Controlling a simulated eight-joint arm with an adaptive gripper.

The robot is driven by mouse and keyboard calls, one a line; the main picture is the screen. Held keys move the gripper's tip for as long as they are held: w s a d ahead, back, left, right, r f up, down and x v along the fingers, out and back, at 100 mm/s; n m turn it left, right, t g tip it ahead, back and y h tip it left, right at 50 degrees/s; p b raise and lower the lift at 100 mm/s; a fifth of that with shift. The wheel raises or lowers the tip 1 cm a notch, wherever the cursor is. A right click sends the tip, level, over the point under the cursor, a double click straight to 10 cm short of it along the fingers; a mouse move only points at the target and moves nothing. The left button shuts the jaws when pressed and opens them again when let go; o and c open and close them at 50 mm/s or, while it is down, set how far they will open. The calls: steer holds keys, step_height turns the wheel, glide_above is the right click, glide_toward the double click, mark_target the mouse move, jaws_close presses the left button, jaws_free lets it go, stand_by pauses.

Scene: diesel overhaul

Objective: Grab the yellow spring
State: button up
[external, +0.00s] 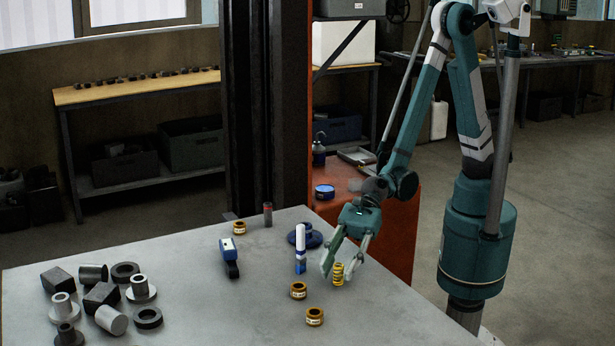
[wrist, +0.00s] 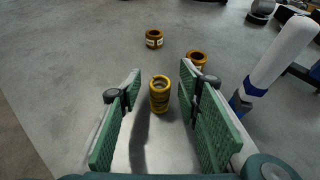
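The yellow spring (external: 338,274) stands upright on the grey table, near its right edge in the external view. In the wrist view the yellow spring (wrist: 159,94) is between the two green finger pads, with a gap to each side. My gripper (external: 345,268) is open and low over the table, its fingers around the spring. In the wrist view my gripper (wrist: 160,110) holds nothing. The spring's base is partly hidden by its own coils.
Bronze rings (external: 298,290) (external: 315,316) lie close by. A white and blue cylinder (external: 300,248) stands left of my gripper, near a dark blue round part (external: 312,237). A blue tool (external: 229,256) and grey metal parts (external: 103,300) lie further left. The table's middle front is clear.

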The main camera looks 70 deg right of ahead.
mark_target(339, 265)
steer(key=shift+a, duration=0.1)
stand_by(0.5)
steer(key=c, duration=1)
steer(key=shift+r+p, duration=1.45)
steer(key=shift+r, duration=3.55)
